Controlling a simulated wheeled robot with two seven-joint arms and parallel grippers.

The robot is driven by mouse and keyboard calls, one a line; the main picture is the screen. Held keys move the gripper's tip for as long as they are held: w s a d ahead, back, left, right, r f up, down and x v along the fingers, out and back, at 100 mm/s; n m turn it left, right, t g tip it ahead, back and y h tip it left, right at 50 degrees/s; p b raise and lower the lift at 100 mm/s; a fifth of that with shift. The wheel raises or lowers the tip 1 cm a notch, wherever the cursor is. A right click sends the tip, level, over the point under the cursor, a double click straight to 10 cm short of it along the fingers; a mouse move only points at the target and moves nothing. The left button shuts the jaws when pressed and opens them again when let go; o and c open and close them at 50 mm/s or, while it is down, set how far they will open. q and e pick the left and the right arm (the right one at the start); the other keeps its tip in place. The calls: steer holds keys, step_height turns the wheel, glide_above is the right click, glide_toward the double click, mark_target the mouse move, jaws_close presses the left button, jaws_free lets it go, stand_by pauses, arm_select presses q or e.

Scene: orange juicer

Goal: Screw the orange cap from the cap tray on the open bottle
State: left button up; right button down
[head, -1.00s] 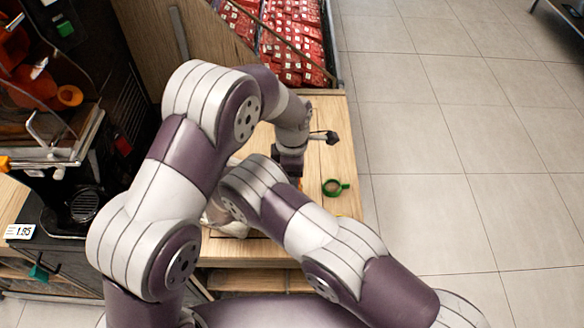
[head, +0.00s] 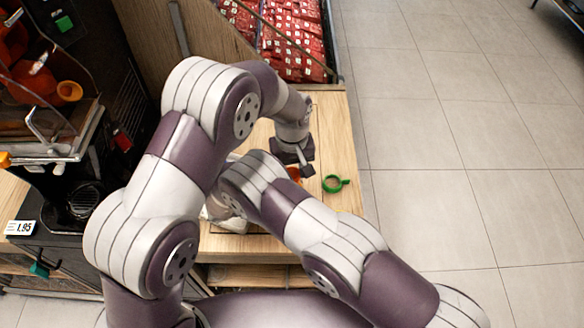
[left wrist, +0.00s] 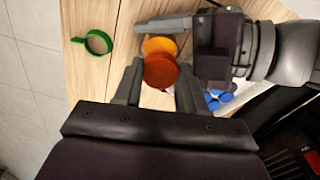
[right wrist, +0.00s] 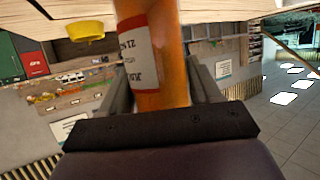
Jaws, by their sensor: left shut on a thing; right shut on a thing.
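My left gripper (head: 293,152) is over the table, and the left wrist view shows its fingers on both sides of the dark orange cap (left wrist: 160,71). In that view a lighter orange round shape, seemingly the bottle (left wrist: 158,46), shows right behind the cap and partly overlapped by it. I cannot tell whether cap and bottle touch. My right gripper (right wrist: 158,100) is shut on the orange juice bottle (right wrist: 150,45), which has a white label. Its top is out of that view. Blue caps, seemingly in the cap tray, lie beside my grippers (left wrist: 218,98).
A green ring (head: 335,184) lies on the wooden table (head: 335,130) to the right. A juicer machine (head: 60,120) stands at the left. Red packs (head: 292,45) fill a bin behind. A yellow round thing (right wrist: 86,31) shows at the table's edge.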

arm_select(q)
steer(key=shift+m, duration=1)
steer(key=o, duration=1.2)
steer(key=shift+c, duration=0.2)
steer(key=shift+r, duration=2.25)
steer(key=shift+c, duration=0.3)
steer(key=shift+r, duration=0.2)
step_height(320, 180, up, 3)
steer(key=m, duration=0.4)
steer(key=shift+m, duration=0.3)
